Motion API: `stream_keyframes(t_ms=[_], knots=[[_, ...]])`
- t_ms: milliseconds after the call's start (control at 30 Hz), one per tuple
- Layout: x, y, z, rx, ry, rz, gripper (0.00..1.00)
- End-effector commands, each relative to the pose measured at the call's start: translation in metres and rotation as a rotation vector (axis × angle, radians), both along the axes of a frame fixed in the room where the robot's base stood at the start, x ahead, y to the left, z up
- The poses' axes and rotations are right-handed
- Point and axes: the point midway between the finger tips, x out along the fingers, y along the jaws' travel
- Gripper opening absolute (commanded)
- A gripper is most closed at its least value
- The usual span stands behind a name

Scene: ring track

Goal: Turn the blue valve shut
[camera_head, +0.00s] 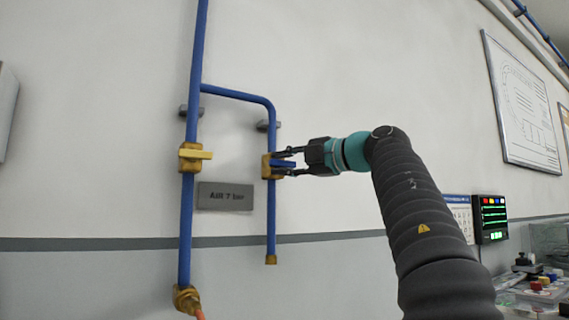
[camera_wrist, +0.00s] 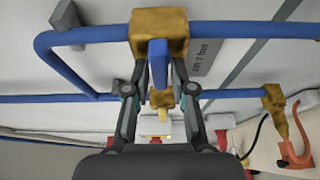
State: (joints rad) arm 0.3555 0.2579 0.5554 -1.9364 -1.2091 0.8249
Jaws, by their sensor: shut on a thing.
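The blue valve is a brass body (camera_head: 267,166) on the short blue branch pipe, with a blue lever handle (camera_head: 284,164) sticking out to the right, across the pipe. My gripper (camera_head: 287,163) reaches in from the right, its fingers above and below the lever. In the wrist view the blue handle (camera_wrist: 158,66) lies between the two fingers, below the brass body (camera_wrist: 159,30). The gripper (camera_wrist: 160,90) is shut on the handle. The fingers partly hide the lever in the head view.
A second brass valve with a yellow lever (camera_head: 197,154) sits on the main blue pipe (camera_head: 197,70) to the left. A grey sign (camera_head: 225,196) reading "AIR 7 bar" hangs between the pipes. A lit panel (camera_head: 491,219) and a cluttered bench (camera_head: 530,295) are at right.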

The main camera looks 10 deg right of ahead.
Motion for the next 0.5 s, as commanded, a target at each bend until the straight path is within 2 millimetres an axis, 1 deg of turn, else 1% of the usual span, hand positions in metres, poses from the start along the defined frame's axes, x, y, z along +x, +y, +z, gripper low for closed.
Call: stream_keyframes(t_ms=[467,500], knots=[[-0.0001,0.0003,0.0002,-0.015,-0.006,0.000,0.00],[-0.0001,0.0003,0.0002,-0.015,-0.006,0.000,0.27]])
